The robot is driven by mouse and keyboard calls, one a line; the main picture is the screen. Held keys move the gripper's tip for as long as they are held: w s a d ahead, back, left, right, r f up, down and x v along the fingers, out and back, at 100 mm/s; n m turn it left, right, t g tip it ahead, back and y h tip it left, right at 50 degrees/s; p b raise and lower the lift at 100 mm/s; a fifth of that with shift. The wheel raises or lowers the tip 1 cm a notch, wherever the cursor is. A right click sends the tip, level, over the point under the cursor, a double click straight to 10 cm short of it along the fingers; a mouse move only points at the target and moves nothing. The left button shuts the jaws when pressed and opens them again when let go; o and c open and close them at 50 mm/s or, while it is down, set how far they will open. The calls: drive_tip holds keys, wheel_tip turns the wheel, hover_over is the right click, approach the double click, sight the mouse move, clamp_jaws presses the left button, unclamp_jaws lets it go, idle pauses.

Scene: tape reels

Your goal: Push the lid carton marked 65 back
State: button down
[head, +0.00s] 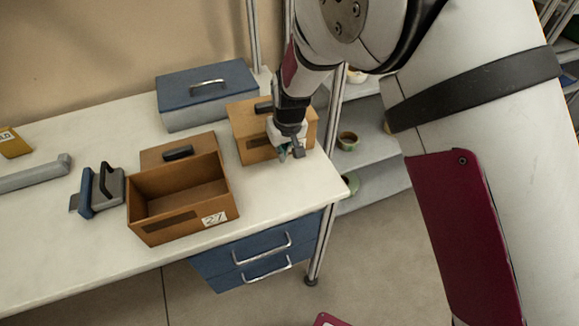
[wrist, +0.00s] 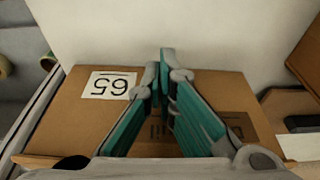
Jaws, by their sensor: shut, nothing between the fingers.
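The lid carton marked 65 (head: 246,139) is a brown box near the right end of the white table, with a dark handle on top. In the wrist view the carton (wrist: 60,120) shows its brown face with a white label reading 65 (wrist: 110,85), upside down. My gripper (head: 290,153) is at the carton's front right side, low and close to the table, and hides part of it. In the wrist view my gripper's (wrist: 160,70) teal fingers are together and empty, across the carton's face. I cannot tell whether they touch it.
An open brown carton marked 27 (head: 148,232) stands left of it, a brown lid with a dark handle (head: 178,153) behind. A blue-lidded grey box (head: 193,115) stands at the back. A metal post (head: 325,225) stands at the table's right edge. The table front right is clear.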

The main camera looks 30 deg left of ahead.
drive_tip(key=shift+w+a+b, duration=0.65)
drive_tip(key=shift+w+a, duration=0.15)
drive_tip(key=shift+a, duration=0.15)
drive_tip(key=shift+s+d+r+p, duration=0.1)
drive_tip(key=shift+s+d+p, duration=0.5)
drive_tip(key=shift+s+d, duration=0.1)
drive_tip(key=shift+s+d+p, duration=0.55)
drive_tip(key=shift+s+d, duration=0.1)
drive_tip(key=shift+d, duration=0.2)
wheel_tip(320, 180, up, 10)
drive_tip(key=p, duration=0.3)
